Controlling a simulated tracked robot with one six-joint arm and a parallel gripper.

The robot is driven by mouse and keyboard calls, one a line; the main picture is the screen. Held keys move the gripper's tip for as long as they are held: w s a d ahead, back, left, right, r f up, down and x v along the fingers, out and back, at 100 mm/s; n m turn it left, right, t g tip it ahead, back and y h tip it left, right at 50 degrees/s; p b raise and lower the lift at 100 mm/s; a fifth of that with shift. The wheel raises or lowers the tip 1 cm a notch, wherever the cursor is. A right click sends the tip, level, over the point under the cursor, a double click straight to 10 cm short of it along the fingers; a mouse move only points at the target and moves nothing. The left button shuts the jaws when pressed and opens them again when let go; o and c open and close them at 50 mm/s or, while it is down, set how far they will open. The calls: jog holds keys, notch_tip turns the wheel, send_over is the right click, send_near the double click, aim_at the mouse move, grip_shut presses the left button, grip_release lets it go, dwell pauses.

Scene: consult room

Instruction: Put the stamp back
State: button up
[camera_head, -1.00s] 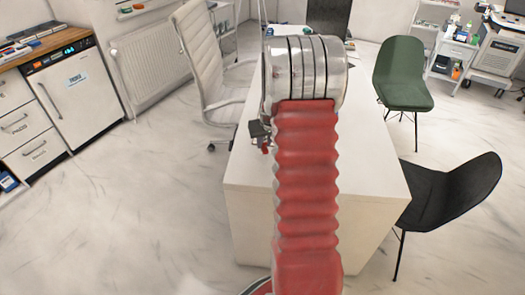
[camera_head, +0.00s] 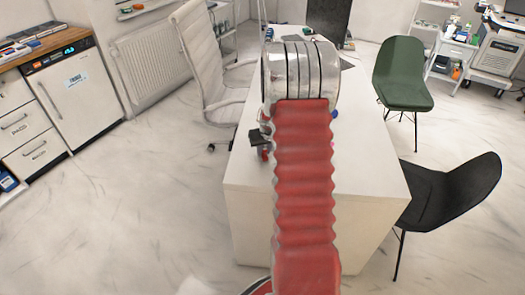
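My red ribbed arm with its metal joint rises through the middle of the view and covers the centre of the white desk (camera_head: 365,195). I cannot identify the stamp. A small dark thing (camera_head: 256,136) with a small red thing (camera_head: 265,154) below it shows beside the arm at the desk's left edge; I cannot tell what they are. A small blue thing (camera_head: 334,114) peeks out on the arm's right side.
A white office chair (camera_head: 205,75) stands behind the desk to the left. A green chair (camera_head: 402,75) and a black chair (camera_head: 447,193) stand to its right. A white fridge (camera_head: 75,95) and drawers (camera_head: 25,128) line the left wall. The floor at left is open.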

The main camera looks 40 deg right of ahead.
jog(key=o, duration=0.4)
jog(key=shift+r, duration=0.15)
jog(key=shift+v, duration=5.95)
jog(key=shift+a, duration=0.1)
